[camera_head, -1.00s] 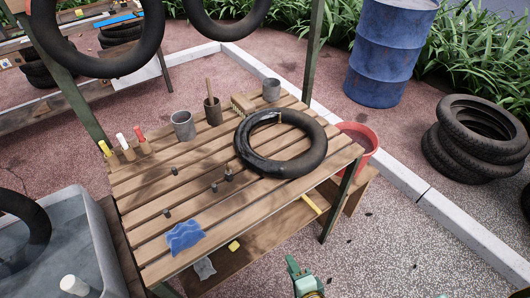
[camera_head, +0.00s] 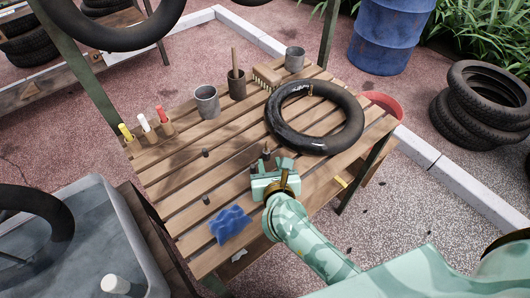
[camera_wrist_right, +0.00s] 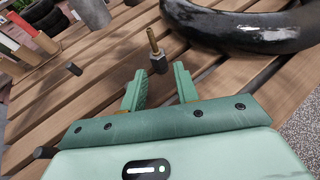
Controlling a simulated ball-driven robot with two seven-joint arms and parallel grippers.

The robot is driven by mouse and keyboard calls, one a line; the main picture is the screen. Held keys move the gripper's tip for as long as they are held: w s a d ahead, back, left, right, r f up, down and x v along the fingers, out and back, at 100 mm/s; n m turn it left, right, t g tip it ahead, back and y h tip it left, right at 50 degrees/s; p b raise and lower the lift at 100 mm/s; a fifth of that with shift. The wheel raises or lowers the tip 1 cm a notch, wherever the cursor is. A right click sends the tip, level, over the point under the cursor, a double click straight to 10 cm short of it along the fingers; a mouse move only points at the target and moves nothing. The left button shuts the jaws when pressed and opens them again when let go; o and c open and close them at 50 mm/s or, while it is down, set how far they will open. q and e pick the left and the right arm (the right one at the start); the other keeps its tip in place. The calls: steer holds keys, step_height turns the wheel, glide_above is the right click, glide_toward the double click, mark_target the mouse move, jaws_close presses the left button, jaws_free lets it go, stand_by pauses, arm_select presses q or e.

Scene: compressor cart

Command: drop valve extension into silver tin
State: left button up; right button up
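A small upright part with a brass stem and black base, which looks like the valve extension (camera_wrist_right: 156,54), stands on the slatted table just beyond my right fingertips. It also shows in the head view (camera_head: 266,152). My right gripper (camera_wrist_right: 160,78) is open and empty, its green fingers low over the slats on either side of a gap facing the part. In the head view the right gripper (camera_head: 272,172) hides some of the table. A silver-grey tin (camera_head: 206,101) stands at the table's back left, and another grey tin (camera_head: 295,60) at the back right. My left gripper is out of view.
A black inner tube (camera_head: 315,118) lies right of the part. A dark cup (camera_head: 236,85) with a stick and a brush (camera_head: 267,76) stand between the tins. Small black caps (camera_head: 205,152), a blue cloth (camera_head: 229,223) and coloured markers (camera_head: 146,128) are on the left.

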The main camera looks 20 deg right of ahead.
mark_target(267, 155)
steer(key=shift+w+d+f, duration=0.15)
steer(key=shift+w, duration=0.4)
steer(key=b+x, duration=0.1)
steer(key=x, duration=0.3)
steer(key=shift+w+b, duration=0.3)
steer(key=shift+w, duration=0.1)
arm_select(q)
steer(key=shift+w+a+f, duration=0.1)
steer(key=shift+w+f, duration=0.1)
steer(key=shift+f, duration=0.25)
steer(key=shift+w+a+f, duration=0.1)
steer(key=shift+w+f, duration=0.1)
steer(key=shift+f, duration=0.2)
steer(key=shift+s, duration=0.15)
arm_select(e)
jaws_close()
